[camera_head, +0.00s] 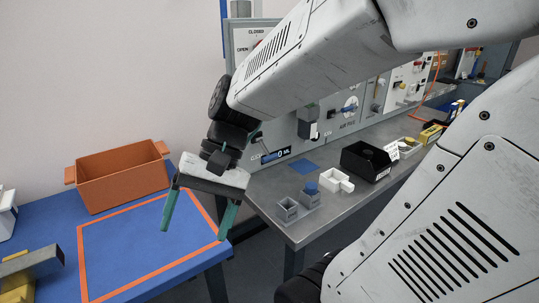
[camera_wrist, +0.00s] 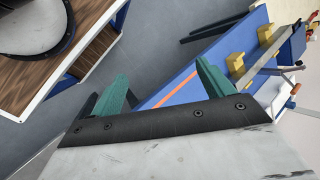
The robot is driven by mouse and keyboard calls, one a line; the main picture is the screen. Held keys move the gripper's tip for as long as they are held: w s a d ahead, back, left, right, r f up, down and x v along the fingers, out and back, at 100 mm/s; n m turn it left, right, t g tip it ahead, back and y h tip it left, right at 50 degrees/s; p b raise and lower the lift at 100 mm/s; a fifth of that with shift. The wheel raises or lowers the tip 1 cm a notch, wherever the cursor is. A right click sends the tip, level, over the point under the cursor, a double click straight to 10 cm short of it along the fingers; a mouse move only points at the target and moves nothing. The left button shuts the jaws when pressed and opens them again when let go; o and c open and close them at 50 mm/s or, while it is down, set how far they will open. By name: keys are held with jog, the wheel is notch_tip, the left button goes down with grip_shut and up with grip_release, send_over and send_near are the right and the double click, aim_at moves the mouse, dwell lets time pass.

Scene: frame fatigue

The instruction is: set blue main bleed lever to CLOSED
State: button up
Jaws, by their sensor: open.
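The grey panel (camera_head: 290,125) stands at the back of the steel bench in the head view. OPEN and CLOSED markings show at its upper left, beside a small red part. My arm covers much of the panel there. A blue piece (camera_head: 270,156) shows low on the panel; I cannot tell whether it is the main bleed lever or a display. My gripper (camera_head: 196,220) is open and empty, with its green fingers pointing down above the blue table, left of the panel. In the wrist view its two fingers (camera_wrist: 165,88) are apart with nothing between them.
An orange bin (camera_head: 122,180) stands at the back of the blue table (camera_head: 60,220). The orange-outlined area is clear. The steel bench (camera_head: 262,190) holds small grey holders (camera_head: 287,209), a white tray (camera_head: 337,180) and a black bin (camera_head: 366,162). A gap separates the tables.

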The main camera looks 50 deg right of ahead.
jog(key=w+d+f+m+t+y, duration=0.3)
jog(key=w+d+m+t+y, duration=0.2)
jog(key=w+d+m+t, duration=0.9)
jog(key=m+t+h, duration=0.4)
jog(key=m+h, duration=1.2)
jog(key=m, duration=0.2)
send_near(271, 156)
jog(key=a+x, duration=0.1)
jog(key=x, duration=0.2)
jog(key=shift+w+d+m, duration=0.3)
jog(key=shift+w+d, duration=0.1)
jog(key=shift+d, duration=0.15)
jog(key=x, duration=0.7)
